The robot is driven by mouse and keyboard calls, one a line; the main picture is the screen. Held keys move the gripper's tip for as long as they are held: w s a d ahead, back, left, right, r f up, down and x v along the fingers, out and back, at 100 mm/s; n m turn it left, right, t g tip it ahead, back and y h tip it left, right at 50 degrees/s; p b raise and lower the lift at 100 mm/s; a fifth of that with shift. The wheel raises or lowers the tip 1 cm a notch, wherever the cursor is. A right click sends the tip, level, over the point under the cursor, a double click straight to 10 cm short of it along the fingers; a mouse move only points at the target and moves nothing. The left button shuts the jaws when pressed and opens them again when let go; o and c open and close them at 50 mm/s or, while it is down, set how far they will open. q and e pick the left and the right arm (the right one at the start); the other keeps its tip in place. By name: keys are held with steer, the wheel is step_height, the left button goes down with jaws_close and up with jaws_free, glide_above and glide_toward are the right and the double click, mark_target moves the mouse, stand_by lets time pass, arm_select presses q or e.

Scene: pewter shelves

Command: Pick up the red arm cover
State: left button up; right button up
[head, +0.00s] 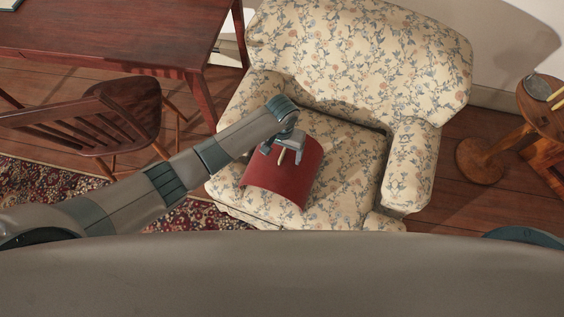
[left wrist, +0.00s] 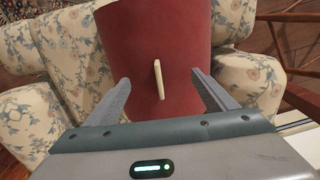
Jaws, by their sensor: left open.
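The red arm cover (head: 285,182) is a curved, arched sheet resting on the seat of the floral armchair (head: 350,50). A small cream tab (left wrist: 158,80) stands up from its top. My left gripper (head: 285,152) is over the cover's upper part. In the left wrist view the left gripper (left wrist: 160,92) is open, with one finger on each side of the tab and neither seen touching it. The red cover (left wrist: 150,30) fills the middle of that view. My right gripper is not in view.
A dark wooden table (head: 110,35) and a wooden chair (head: 115,115) stand at the left. A round wooden side table (head: 545,110) stands at the right. The armchair's right armrest (head: 412,165) rises beside the seat. A patterned rug (head: 60,185) lies at lower left.

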arm_select(q)
steer(key=shift+f, duration=0.75)
steer(key=shift+c, duration=0.5)
steer(key=shift+s, duration=0.15)
steer(key=c, duration=1.3)
